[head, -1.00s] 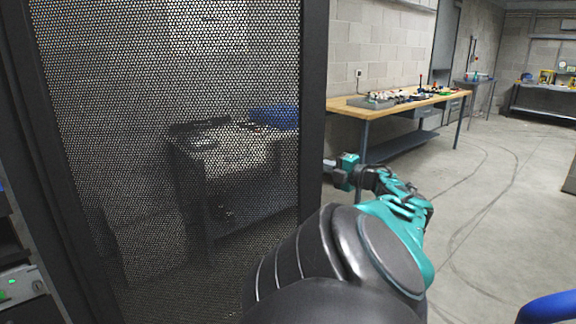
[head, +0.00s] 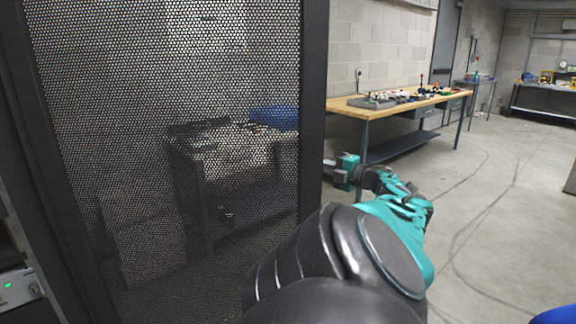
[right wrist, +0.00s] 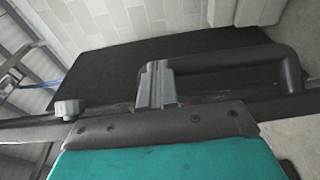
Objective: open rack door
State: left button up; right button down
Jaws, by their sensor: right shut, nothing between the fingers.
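The rack door (head: 314,120) is a tall black-framed panel of perforated mesh across the left half of the head view. It stands swung out from the rack, and a workbench shows through its mesh. My right arm reaches forward to the door's free edge. My right gripper (head: 334,174) is beside that edge on its right side. In the right wrist view its fingers (right wrist: 156,85) are shut and empty, beside the left end of a dark bar handle (right wrist: 240,62). I cannot tell whether they touch the door or handle. My left gripper is not in view.
A rack unit with a green light (head: 20,288) shows at the lower left. A wooden workbench (head: 360,108) with small parts stands behind the door to the right. Open concrete floor (head: 490,220) lies at the right. A blue rounded thing (head: 556,316) is at the bottom right corner.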

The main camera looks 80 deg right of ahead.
jog(key=p+v, duration=0.2)
jog(key=v, duration=1)
jog(key=shift+s+a, duration=0.25)
jog(key=shift+s, duration=0.1)
